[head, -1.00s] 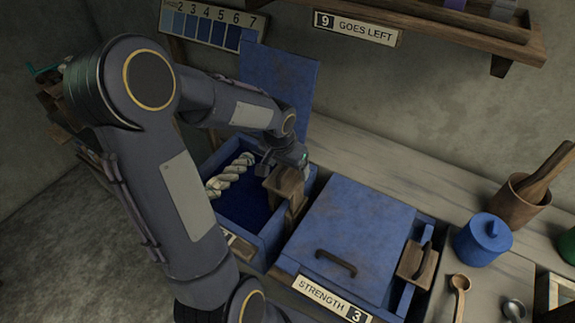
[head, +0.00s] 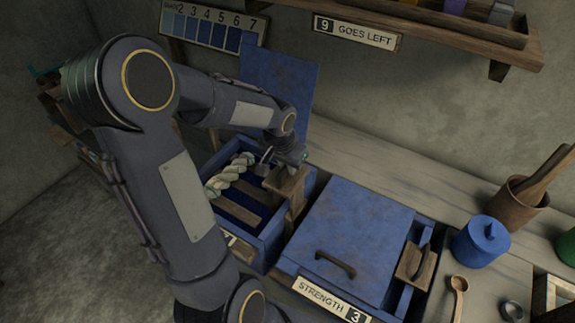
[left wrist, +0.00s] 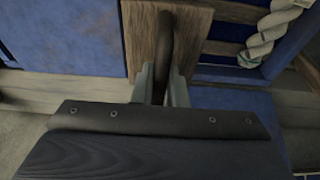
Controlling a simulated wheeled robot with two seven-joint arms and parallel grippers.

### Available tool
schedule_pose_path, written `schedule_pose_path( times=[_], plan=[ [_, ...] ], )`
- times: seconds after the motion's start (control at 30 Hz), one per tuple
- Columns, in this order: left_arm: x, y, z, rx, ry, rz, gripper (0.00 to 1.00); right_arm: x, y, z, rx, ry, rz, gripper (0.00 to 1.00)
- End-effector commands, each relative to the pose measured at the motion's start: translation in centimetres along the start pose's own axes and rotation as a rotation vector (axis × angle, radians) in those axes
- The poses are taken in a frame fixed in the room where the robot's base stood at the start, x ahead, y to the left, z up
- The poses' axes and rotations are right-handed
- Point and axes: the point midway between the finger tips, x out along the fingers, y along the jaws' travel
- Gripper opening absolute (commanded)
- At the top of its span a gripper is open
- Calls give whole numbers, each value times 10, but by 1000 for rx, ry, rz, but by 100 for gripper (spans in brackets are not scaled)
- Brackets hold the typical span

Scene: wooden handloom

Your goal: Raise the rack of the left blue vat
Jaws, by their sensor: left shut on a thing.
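The left blue vat (head: 268,243) stands open, its blue lid (head: 278,88) upright behind it. Its wooden rack (head: 238,212) shows as slats inside the vat, above the dark blue liquid. A pale twisted skein (head: 230,177) lies across the slats at the left. My left gripper (head: 272,160) is at the rack's wooden end block at the vat's right side. In the left wrist view its fingers (left wrist: 162,85) are closed around the dark upright handle (left wrist: 167,45) on the wooden block (left wrist: 140,35). My right gripper is not in view.
A second blue vat with its lid (head: 352,235) shut stands to the right, with its own wooden handle block (head: 415,265). A blue jar (head: 482,240), a wooden spoon (head: 459,290) and a mortar (head: 515,203) lie further right. A shelf (head: 470,30) hangs above.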

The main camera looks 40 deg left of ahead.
Motion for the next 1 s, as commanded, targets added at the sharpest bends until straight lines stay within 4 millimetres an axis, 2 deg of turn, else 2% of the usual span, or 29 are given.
schedule_pose_path(
  times=[0.03,0.6,0.9,0.93,1.0],
  plan=[
    [-11,0,-4,0,3,-1,0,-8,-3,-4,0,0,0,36],
    [-66,0,-18,0,7,0,0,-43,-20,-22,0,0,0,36],
    [-70,0,-20,1,8,-1,0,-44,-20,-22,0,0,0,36],
    [-70,0,-20,1,8,-1,14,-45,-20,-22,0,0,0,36],
    [-70,0,-20,0,8,-1,23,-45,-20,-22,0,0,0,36]
  ],
)
